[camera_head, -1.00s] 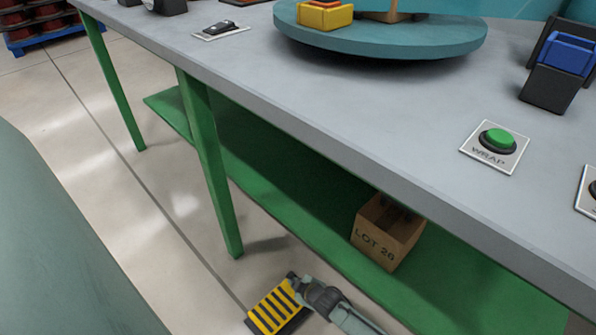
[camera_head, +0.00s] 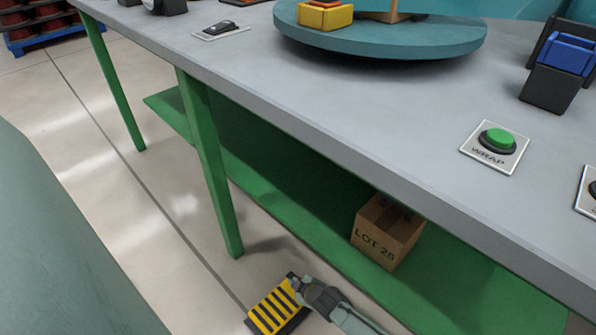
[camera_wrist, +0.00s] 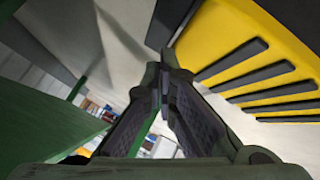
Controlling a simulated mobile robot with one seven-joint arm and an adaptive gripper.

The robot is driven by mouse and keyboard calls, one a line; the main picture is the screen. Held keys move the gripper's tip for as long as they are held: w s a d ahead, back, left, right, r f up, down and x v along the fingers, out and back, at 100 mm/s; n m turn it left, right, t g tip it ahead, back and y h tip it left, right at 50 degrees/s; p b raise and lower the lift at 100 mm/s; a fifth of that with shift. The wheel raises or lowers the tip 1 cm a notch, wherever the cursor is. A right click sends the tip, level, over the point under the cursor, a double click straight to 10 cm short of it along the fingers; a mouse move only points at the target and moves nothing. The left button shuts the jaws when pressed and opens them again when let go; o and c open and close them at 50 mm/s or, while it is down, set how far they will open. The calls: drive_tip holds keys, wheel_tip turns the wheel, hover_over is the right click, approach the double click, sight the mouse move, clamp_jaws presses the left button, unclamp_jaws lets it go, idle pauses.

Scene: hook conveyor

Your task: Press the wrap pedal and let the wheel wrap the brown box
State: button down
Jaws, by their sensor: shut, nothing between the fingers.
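The pedal (camera_head: 268,314), yellow with black stripes, lies on the floor in front of the table; its striped top (camera_wrist: 222,38) fills the upper right of the wrist view. My gripper (camera_head: 298,283) is low by the pedal's upper right corner in the head view. In the wrist view its fingers (camera_wrist: 165,72) are closed together and empty, at the pedal's edge. I cannot tell if they touch it. The teal wheel (camera_head: 380,42) on the table bears a yellow block and a brown piece, cut off above.
A green WRAP button (camera_head: 497,140) is on the grey tabletop (camera_head: 400,110). A green table leg (camera_head: 212,175) and the green lower shelf (camera_head: 320,245) stand close to the pedal. A blue-and-black device (camera_head: 560,70) is at the right.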

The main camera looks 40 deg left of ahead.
drive_tip(key=shift+f, duration=0.15)
drive_tip(key=shift+f+b, duration=0.3)
drive_tip(key=shift+b, duration=0.05)
drive_tip(key=shift+f+b, duration=0.35)
drive_tip(key=shift+f, duration=0.1)
idle(0.8)
